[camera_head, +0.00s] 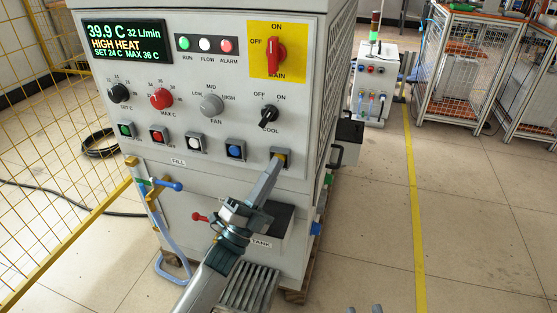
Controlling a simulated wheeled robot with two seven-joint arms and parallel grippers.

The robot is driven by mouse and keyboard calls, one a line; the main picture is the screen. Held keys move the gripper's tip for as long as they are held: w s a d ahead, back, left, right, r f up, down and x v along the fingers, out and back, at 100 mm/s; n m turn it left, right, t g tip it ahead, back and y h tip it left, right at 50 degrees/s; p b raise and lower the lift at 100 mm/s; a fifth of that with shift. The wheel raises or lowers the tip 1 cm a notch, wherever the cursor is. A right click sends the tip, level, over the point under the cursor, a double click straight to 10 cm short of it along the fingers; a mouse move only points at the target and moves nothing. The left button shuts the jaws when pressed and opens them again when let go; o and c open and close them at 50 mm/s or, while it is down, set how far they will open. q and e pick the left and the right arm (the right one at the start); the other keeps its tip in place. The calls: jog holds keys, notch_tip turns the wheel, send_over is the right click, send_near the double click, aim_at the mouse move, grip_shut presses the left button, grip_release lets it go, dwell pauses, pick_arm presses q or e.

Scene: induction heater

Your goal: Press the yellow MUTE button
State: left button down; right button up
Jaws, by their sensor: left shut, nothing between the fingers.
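The yellow button (281,155) sits in a square dark frame at the right end of the button row on the heater's front panel. My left gripper (275,165) is shut and empty, with its fingertips at this button, covering its lower part and its label. The tips look to be touching or very close; I cannot tell whether the button is pushed in. My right gripper (364,309) shows only as two spread fingertips at the bottom edge, open, over the floor and away from the panel.
Blue (235,151), white (194,144), red (158,136) and green buttons (126,130) lie left of the yellow one. The COOL knob (269,116) is just above. A blue-handled pipe (165,184) and a tank (272,225) protrude below.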

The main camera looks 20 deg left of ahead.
pick_arm(q)
jog(key=shift+s, duration=0.1)
jog(key=shift+s+p, duration=0.4)
jog(key=shift+s, duration=0.35)
jog(key=shift+s, duration=0.15)
jog(key=shift+s+a+p, duration=0.15)
jog(key=shift+s+p, duration=0.7)
jog(key=shift+s, duration=1.5)
jog(key=shift+s, duration=0.15)
jog(key=s+p, duration=0.2)
jog(key=s, duration=0.8)
jog(key=shift+s+a, duration=0.2)
jog(key=shift+s, duration=0.15)
